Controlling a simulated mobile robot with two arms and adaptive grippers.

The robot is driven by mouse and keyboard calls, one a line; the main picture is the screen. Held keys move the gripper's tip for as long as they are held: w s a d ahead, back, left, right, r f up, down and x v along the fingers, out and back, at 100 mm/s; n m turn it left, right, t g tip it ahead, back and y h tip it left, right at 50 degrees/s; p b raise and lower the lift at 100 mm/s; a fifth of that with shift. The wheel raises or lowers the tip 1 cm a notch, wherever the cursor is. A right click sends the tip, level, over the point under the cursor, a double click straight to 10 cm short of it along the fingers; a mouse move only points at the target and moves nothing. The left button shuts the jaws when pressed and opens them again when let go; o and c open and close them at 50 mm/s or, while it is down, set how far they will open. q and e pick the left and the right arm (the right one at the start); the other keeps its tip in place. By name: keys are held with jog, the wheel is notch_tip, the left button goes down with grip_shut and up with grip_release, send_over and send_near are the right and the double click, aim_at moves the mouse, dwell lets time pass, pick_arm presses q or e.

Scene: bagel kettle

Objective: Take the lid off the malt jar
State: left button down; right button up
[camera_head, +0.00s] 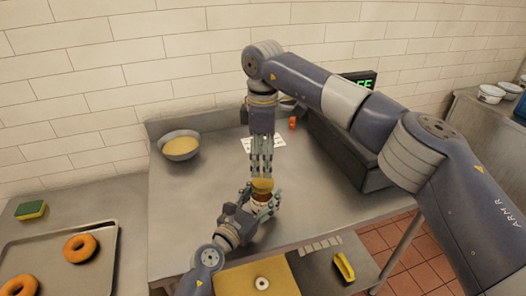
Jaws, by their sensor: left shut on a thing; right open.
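The malt jar (259,198) is a small jar with a brown and pale body, upright at the front middle of the steel table. Its yellowish lid (262,186) is on top. My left gripper (264,207) is shut on the jar's body from the front and hides much of it. My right gripper (262,174) is open and points straight down, its fingertips at or just above the lid. I cannot tell whether they touch it.
A grey bowl of pale yellow contents (180,146) stands at the back left of the table. A white card (268,144) and a small orange-red bottle (292,123) are behind my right gripper. A tray with bagels (60,262) and a sponge (31,210) are at left.

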aim_at(263, 180)
jog(key=shift+f, duration=3.2)
jog(key=c, duration=1.1)
jog(key=shift+c, duration=0.2)
